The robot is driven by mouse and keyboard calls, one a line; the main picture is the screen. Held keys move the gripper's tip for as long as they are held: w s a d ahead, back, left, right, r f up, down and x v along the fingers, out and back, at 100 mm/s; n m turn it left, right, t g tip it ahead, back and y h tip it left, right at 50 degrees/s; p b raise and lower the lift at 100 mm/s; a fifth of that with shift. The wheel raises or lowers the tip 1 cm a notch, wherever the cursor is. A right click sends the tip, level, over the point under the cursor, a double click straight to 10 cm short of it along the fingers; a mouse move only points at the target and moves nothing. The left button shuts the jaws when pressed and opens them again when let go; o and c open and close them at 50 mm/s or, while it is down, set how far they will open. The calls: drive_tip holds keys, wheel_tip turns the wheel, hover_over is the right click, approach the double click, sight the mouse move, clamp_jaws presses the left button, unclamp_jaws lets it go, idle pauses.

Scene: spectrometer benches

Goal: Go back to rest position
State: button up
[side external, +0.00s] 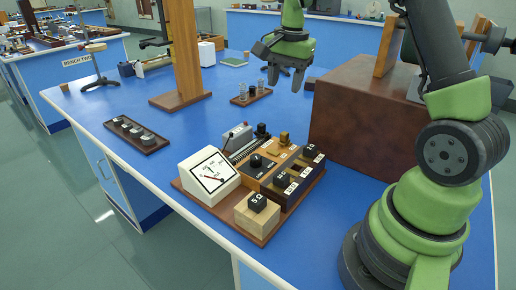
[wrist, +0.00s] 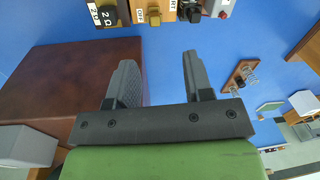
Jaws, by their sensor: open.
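My gripper (side external: 285,80) hangs in the air above the far part of the blue bench, its fingers pointing down. It is open and empty. In the wrist view, the two fingers of my gripper (wrist: 160,60) stand well apart with only blue bench top between them. In the side view it is left of the large brown box (side external: 355,115) and beyond the instrument board (side external: 194,200). The brown box also shows in the wrist view (wrist: 60,85), left of the fingers.
A wooden post (side external: 184,50) and a tray of weights (side external: 136,134) are at left.

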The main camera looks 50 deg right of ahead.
drive_tip(key=s+a+r+n+t, duration=0.2)
drive_tip(key=s+a+r+n, duration=0.1)
drive_tip(key=a+r, duration=0.3)
drive_tip(key=s+a+r+n+t+y, duration=0.1)
drive_tip(key=s+a+r+n+t, duration=0.1)
drive_tip(key=s+a+n, duration=0.2)
drive_tip(key=s+a+r+n+t+y, duration=0.1)
drive_tip(key=s+a+n, duration=0.4)
drive_tip(key=s, duration=0.6)
drive_tip(key=shift+s+a+r+t, duration=0.15)
drive_tip(key=shift+a+r+t, duration=0.3)
drive_tip(key=shift+a, duration=0.5)
drive_tip(key=shift+f, duration=0.1)
idle(1.0)
